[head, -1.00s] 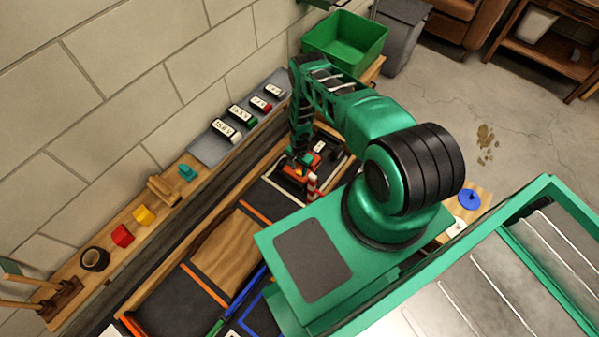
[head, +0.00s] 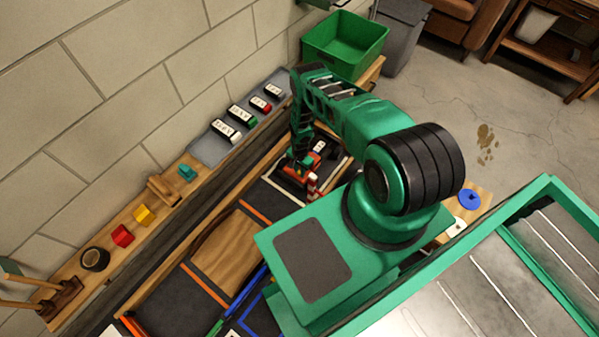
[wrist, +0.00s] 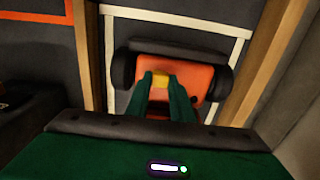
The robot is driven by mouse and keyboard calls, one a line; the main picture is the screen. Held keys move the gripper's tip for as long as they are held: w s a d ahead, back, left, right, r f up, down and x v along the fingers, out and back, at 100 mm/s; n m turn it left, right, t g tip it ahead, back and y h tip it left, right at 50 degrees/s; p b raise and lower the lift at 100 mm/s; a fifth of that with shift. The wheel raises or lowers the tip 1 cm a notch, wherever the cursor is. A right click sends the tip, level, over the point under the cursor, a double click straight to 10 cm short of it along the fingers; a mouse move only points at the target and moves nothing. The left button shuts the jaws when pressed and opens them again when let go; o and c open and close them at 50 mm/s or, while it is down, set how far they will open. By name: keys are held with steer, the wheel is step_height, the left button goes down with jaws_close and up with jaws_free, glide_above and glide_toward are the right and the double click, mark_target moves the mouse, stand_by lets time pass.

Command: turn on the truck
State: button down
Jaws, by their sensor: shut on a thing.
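The truck (wrist: 204,78) is orange with black ends or wheels. In the wrist view it lies inside a white-outlined bay on the dark track. In the head view the truck (head: 291,174) is partly hidden by my arm. My gripper (wrist: 161,80) is right over the truck. Its green fingers are closed around a small yellow piece (wrist: 160,82) on the truck's top. I cannot tell from the view whether the yellow piece is a switch.
A red-and-white striped post (head: 313,183) stands close beside the truck. A wooden shelf with coloured blocks (head: 122,235) and a grey tray of labelled blocks (head: 210,148) run along the wall. A green bin (head: 345,45) stands behind my arm.

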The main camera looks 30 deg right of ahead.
steer(key=shift+w+d, duration=0.35)
steer(key=shift+d, duration=0.25)
steer(key=shift+w+d, duration=0.3)
steer(key=shift+d, duration=0.3)
steer(key=c, duration=1.5)
jaws_free()
steer(key=shift+r, duration=0.15)
step_height(320, 180, up, 10)
steer(key=shift+r, duration=0.25)
